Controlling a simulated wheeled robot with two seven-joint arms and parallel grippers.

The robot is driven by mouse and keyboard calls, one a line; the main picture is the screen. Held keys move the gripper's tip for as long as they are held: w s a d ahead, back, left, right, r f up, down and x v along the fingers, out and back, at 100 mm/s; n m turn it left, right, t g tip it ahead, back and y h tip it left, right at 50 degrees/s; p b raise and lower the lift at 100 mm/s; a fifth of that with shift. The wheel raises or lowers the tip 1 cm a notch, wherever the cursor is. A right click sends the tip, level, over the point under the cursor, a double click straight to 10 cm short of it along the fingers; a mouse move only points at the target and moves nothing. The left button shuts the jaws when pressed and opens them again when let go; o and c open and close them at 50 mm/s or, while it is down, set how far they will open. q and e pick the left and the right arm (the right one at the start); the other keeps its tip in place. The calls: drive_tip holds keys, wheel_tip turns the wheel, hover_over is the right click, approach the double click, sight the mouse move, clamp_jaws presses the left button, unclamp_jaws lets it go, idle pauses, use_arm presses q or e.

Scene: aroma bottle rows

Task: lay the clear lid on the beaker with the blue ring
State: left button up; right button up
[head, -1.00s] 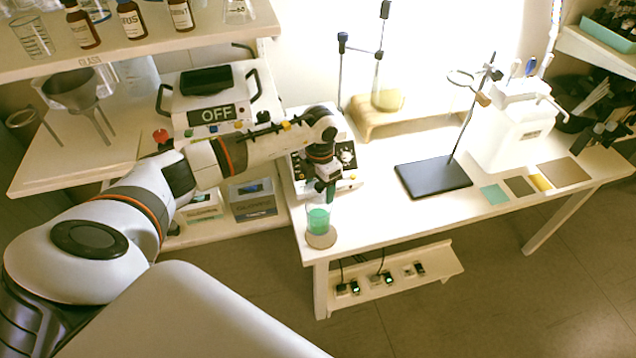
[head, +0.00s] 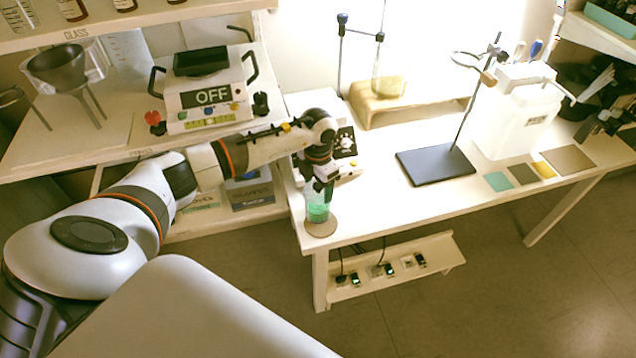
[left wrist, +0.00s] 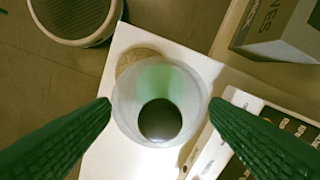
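A clear beaker (head: 318,211) with green liquid stands on a round cork mat (head: 321,229) at the table's near left corner. In the left wrist view, a pale clear disc with a dark round middle, apparently the clear lid (left wrist: 128,112), shows over the green liquid. It looks to be on the beaker's top, but exact seating is unclear. My left gripper (left wrist: 160,102) points down there, its green fingers spread on either side of the disc, clear of the dark middle. The left gripper also shows in the head view (head: 325,187). I cannot make out a blue ring. My right gripper is not in view.
A device with a dial (head: 346,142) stands just behind the beaker. A stand with a black base (head: 436,165) and a white container (head: 518,117) are farther right. A device marked OFF (head: 207,100) sits on the left shelf. The table's front middle is clear.

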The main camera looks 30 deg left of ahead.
use_arm(q)
drive_tip(key=o, duration=0.5)
wheel_tip(320, 180, up, 12)
drive_tip(key=shift+r+b, duration=0.1)
drive_tip(key=shift+b, duration=0.9)
